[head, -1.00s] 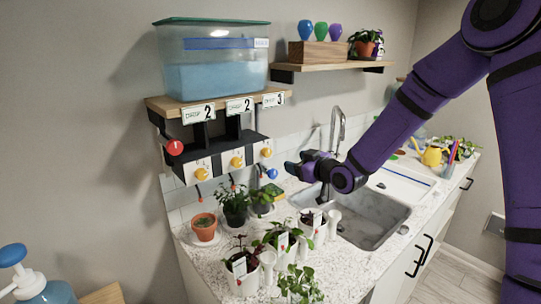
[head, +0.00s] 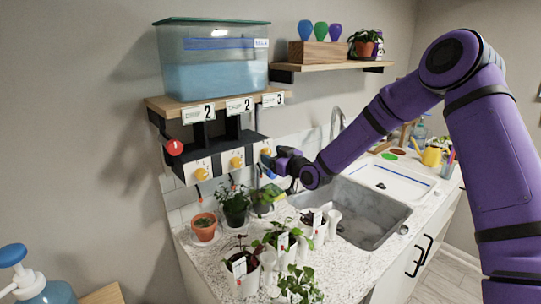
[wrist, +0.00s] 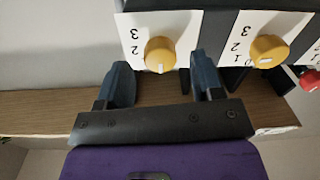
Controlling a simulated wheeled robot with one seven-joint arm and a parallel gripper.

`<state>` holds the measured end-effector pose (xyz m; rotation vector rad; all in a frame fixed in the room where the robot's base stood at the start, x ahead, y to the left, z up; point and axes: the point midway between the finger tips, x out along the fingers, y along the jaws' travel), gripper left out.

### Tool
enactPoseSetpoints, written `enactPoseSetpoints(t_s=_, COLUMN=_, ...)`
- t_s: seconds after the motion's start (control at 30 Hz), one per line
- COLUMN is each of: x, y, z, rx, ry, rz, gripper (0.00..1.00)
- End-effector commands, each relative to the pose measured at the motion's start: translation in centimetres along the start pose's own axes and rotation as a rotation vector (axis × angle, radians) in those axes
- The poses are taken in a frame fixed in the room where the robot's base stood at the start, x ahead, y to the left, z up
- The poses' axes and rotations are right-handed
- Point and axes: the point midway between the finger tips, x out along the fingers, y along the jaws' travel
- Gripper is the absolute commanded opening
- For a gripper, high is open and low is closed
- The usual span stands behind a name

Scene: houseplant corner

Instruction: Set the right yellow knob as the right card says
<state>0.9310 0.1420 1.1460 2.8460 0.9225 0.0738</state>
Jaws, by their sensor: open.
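The right card (head: 273,99) on the shelf edge reads 3. The right yellow knob (wrist: 160,55) sits on a white numbered plate in the wrist view, which looks upside down. A pale mark on it points to the bottom of that view, not at the 2 or 3 printed at its left. My gripper (wrist: 162,68) is open, with one finger on each side of the knob; contact is not clear. In the head view my gripper (head: 270,160) covers much of the right knob.
The middle yellow knob (head: 236,161) and left yellow knob (head: 201,174) are beside it, with a red knob (head: 174,147) further left. The water tank (head: 213,62) stands above on the shelf. Potted plants (head: 235,204) crowd the counter below; the sink (head: 370,210) is at the right.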

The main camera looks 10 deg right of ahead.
Motion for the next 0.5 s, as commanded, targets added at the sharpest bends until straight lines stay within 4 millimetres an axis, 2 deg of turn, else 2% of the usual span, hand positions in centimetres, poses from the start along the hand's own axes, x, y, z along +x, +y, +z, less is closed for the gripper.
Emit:
enactPoseSetpoints(t_s=0.2, x=1.5, y=0.0, z=0.0, rx=0.000, ry=0.000, rz=0.001, gripper=0.61)
enactPoseSetpoints(t_s=0.47, x=1.6, y=0.0, z=0.0, rx=0.000, ry=-0.001, rz=0.001, gripper=0.61)
enactPoseSetpoints(t_s=0.5, x=1.6, y=0.0, z=0.0, rx=0.000, ry=-0.001, rz=0.001, gripper=0.59)
